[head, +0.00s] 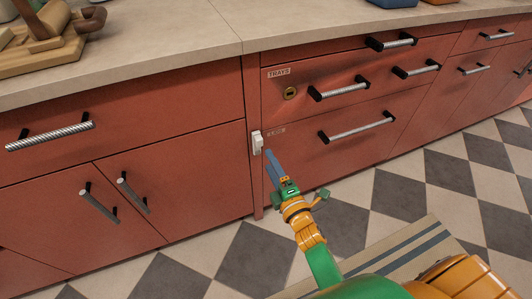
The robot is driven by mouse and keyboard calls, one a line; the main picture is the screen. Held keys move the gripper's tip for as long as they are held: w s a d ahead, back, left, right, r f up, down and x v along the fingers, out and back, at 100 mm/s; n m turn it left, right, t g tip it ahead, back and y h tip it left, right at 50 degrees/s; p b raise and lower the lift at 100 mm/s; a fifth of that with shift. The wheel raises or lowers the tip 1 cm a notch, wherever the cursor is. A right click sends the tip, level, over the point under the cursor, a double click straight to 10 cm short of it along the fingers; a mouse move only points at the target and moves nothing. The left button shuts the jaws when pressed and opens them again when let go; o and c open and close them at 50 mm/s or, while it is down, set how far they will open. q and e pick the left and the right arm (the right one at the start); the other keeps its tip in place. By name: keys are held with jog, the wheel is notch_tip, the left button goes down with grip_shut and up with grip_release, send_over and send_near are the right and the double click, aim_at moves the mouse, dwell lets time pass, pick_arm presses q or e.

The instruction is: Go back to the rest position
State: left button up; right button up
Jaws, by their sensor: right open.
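My right gripper (272,168) reaches in from the lower right on its green and orange arm. Its two blue-grey fingers point up and left, close to a small white switch (257,142) on the red cabinet front (180,160). The jaws are open and nothing shows between them. The fingertips appear just below and right of the switch; I cannot tell whether they touch it. My left gripper is not in view.
Drawers with metal handles (357,131) line the cabinet, one labelled TRAYS (279,73). A beige counter (170,45) runs above, with a wooden rack (45,40) at the left. The checkered floor (400,205) is open, with a striped mat (425,245).

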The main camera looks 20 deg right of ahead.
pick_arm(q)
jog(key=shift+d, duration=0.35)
pick_arm(e)
jog(key=s+f+m+g, duration=0.4)
jog(key=s+f, duration=0.3)
jog(key=f, duration=0.5)
jog(key=s+f+m+g, duration=0.5)
jog(key=s+f, duration=0.1)
jog(key=f, duration=0.6)
jog(key=s+f+m+g, duration=0.3)
jog(key=s+f, duration=0.3)
jog(key=s, duration=0.4)
jog(key=s+d+f+m+g, duration=0.1)
jog(key=s+f+m+g, duration=0.15)
jog(key=s, duration=0.45)
jog(key=s+d+f+m+g, duration=0.1)
jog(key=s+d+m+g, duration=0.15)
jog(key=s, duration=0.45)
pick_arm(q)
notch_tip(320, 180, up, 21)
jog(key=p, duration=2.1)
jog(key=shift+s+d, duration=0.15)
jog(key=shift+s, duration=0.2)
pick_arm(e)
notch_tip(320, 180, up, 20)
jog(key=a, duration=0.1)
jog(key=shift+a+r+n+h, duration=0.2)
jog(key=shift+a+n+h, duration=0.1)
jog(key=shift+n, duration=0.1)
